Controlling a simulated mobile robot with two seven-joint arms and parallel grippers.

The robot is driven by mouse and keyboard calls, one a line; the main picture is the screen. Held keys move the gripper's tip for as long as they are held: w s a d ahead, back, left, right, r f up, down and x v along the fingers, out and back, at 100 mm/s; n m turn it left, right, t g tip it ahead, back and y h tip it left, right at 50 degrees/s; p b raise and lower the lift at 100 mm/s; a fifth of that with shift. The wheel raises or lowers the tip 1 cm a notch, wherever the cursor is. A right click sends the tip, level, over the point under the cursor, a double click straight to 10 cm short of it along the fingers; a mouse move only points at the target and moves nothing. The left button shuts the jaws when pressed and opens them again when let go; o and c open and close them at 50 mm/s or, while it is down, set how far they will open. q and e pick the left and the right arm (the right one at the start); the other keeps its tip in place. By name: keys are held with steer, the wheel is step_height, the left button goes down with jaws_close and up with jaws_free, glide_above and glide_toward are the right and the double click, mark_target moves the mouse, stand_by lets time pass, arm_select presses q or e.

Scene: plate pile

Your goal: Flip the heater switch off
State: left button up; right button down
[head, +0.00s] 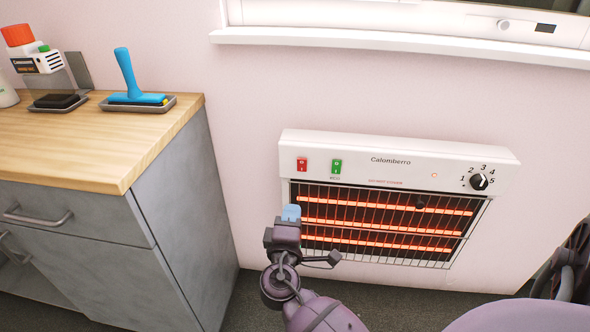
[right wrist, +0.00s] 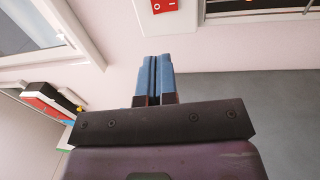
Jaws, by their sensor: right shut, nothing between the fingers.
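The white wall heater (head: 400,151) shows in the middle of the head view, its bars behind the grille glowing orange. Its red switch (head: 302,164) is at the panel's left, with a green switch (head: 337,166) beside it. The red switch also shows at the top of the right wrist view (right wrist: 166,6), partly cut off, with O and I marks. My right gripper (head: 291,212) is shut and empty, its blue fingertips just below the red switch in the picture and apart from it. The blue fingers (right wrist: 154,77) are together in the right wrist view. My left gripper is out of view.
A numbered dial (head: 479,182) and a small lit lamp (head: 434,175) are on the heater's right. A grey cabinet with a wooden top (head: 80,145) stands left, bearing a blue-handled tool (head: 127,75) on a tray. A window sill (head: 400,48) juts out above the heater.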

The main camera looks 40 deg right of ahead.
mark_target(301, 161)
steer(key=shift+r, duration=0.2)
steer(key=x, duration=1.2)
steer(key=shift+w+d+f+b, duration=0.1)
steer(key=shift+w+d+b, duration=0.1)
steer(key=shift+d+b, duration=0.1)
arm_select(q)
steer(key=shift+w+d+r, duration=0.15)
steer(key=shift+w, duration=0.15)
arm_select(e)
steer(key=shift+w+d, duration=0.4)
steer(key=shift+d, duration=0.05)
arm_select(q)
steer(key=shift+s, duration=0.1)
arm_select(e)
steer(key=shift+w+d+r, duration=0.15)
steer(key=shift+d+r, duration=0.1)
steer(key=shift+r, duration=0.1)
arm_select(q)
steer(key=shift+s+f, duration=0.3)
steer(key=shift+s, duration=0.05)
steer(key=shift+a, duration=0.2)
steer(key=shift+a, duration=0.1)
arm_select(e)
steer(key=shift+a, duration=0.1)
